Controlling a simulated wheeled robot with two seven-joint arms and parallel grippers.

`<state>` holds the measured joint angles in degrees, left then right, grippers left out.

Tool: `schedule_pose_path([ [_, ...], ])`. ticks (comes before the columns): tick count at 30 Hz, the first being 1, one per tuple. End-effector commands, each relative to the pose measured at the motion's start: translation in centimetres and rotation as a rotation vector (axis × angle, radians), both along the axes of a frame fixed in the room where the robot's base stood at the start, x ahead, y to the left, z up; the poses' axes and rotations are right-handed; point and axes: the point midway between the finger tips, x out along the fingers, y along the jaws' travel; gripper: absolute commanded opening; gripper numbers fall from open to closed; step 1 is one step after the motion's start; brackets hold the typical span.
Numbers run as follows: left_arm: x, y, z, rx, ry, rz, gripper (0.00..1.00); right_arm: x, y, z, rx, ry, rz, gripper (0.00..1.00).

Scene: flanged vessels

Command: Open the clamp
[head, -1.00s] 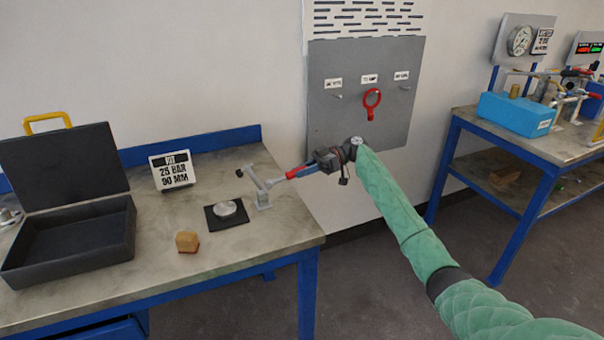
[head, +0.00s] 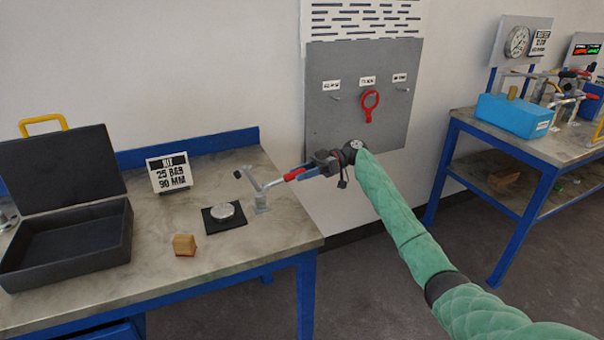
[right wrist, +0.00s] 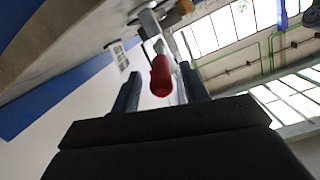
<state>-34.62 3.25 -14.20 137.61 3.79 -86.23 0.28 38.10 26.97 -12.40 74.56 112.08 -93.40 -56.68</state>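The toggle clamp (head: 261,200) stands near the right end of the left workbench. Its bar is tilted up, and the black tip (head: 237,174) is raised clear of the round metal disc (head: 223,211) on a dark square plate. Its red handle (head: 293,174) points right, out past the bench edge. My right gripper (head: 308,171) is at the end of the handle. In the right wrist view, the red handle (right wrist: 161,76) lies between my two spread fingers (right wrist: 163,92), with gaps visible on both sides. My left gripper is not in view.
An open black case (head: 70,245), a small wooden block (head: 184,245) and a "25 BAR 90 MM" sign (head: 169,173) are on the bench (head: 230,265). A grey wall panel (head: 345,100) with a red ring tool (head: 369,105) is behind my right arm. Another bench (head: 520,148) stands right.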

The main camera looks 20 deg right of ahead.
Motion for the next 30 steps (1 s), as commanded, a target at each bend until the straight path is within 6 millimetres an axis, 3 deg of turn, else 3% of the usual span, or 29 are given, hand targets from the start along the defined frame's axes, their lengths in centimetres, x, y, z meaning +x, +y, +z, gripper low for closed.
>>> schedule_pose_path([
  [7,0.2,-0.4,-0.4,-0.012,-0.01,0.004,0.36,0.1,-0.9,-0.1,-0.001,0.001,0.0,0.45],
  [21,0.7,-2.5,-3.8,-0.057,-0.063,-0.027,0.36,0.6,-7.2,0.9,0.0,0.001,-0.001,0.45],
  [30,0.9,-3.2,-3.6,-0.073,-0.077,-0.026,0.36,0.6,-7.8,1.2,0.001,0.001,-0.001,0.45],
])
